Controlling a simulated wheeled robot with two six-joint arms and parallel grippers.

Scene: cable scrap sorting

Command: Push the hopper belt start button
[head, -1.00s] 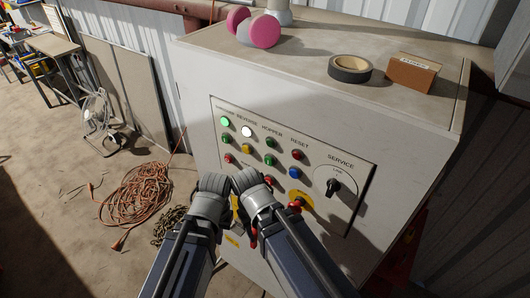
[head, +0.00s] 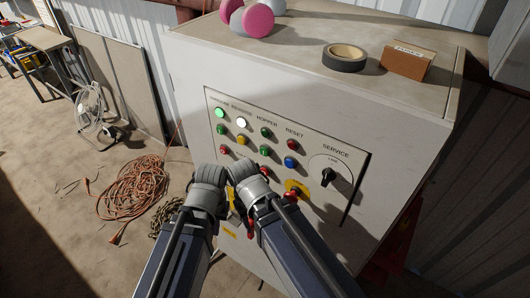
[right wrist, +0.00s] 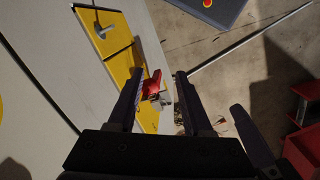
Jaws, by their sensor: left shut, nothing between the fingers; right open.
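The control panel (head: 345,212) is on the front of a pale cabinet. Under the HOPPER label, a green button or lamp (head: 266,132) is at the top, a second green button (head: 265,150) below it and a red one (head: 264,170) lower. My left gripper (head: 210,170) and right gripper (head: 240,167) are side by side at the panel's lower left, left of and below the hopper column. Their fingers are mostly hidden in the head view. The left is shut and empty. In the right wrist view my right gripper (right wrist: 160,74) is open, its fingers apart near a red handle (right wrist: 152,84).
Other buttons, a red knob on yellow (head: 294,190) and a SERVICE switch (head: 327,176) surround the hopper column. Tape (head: 344,62), a cardboard box (head: 404,62) and a pink-ended object (head: 258,20) lie on top. Orange cable (head: 135,188) lies on the floor at left.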

